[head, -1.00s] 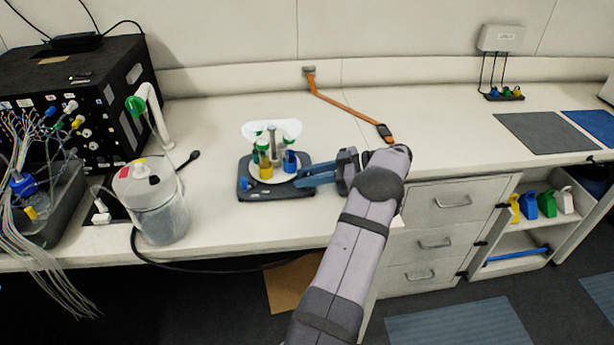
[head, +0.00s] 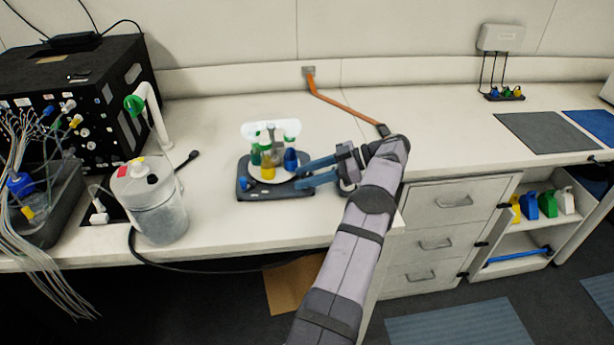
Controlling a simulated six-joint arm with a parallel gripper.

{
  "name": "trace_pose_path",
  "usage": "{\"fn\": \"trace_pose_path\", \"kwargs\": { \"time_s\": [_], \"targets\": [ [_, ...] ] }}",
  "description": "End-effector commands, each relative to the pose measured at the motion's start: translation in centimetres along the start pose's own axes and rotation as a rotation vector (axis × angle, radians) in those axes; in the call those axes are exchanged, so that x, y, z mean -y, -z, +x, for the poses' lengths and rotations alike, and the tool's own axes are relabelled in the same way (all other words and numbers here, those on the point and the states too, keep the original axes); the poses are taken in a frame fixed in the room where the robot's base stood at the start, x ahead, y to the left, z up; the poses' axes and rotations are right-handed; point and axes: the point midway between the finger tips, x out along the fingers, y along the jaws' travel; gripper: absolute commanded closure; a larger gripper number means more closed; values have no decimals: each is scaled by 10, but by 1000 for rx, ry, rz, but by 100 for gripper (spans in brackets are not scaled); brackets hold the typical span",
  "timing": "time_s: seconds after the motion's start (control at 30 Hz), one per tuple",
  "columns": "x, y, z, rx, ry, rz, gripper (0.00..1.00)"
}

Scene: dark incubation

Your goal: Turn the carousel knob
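The carousel is a round white plate (head: 285,176) on a dark base (head: 262,194), bearing green, yellow and blue vials around a grey centre post, with a pale translucent piece (head: 257,130) at the top. A small blue knob (head: 243,184) sits at the base's front left. The blue vial (head: 290,160) is on the plate's right side. My gripper (head: 297,177) is open at the carousel's right side, its two blue fingers apart and pointing left. The fingertips are close to the plate's right edge; I cannot tell whether they touch it. Nothing shows between them.
A clear lidded jar (head: 158,210) stands left of the carousel, beside a black instrument (head: 80,100) with tubing. An orange strap (head: 345,107) lies behind my gripper. The bench between carousel and back wall is clear. Grey and blue mats (head: 545,132) lie at the right.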

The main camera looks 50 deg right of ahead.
Motion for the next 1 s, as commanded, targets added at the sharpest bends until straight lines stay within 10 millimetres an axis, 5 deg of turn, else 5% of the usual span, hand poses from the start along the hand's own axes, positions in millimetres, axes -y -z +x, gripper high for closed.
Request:
{"fn": "trace_pose_path", "kwargs": {
  "time_s": [1.0],
  "targets": [
    [-2, 1, -1, -4, -86, 37, 56]
  ]
}}
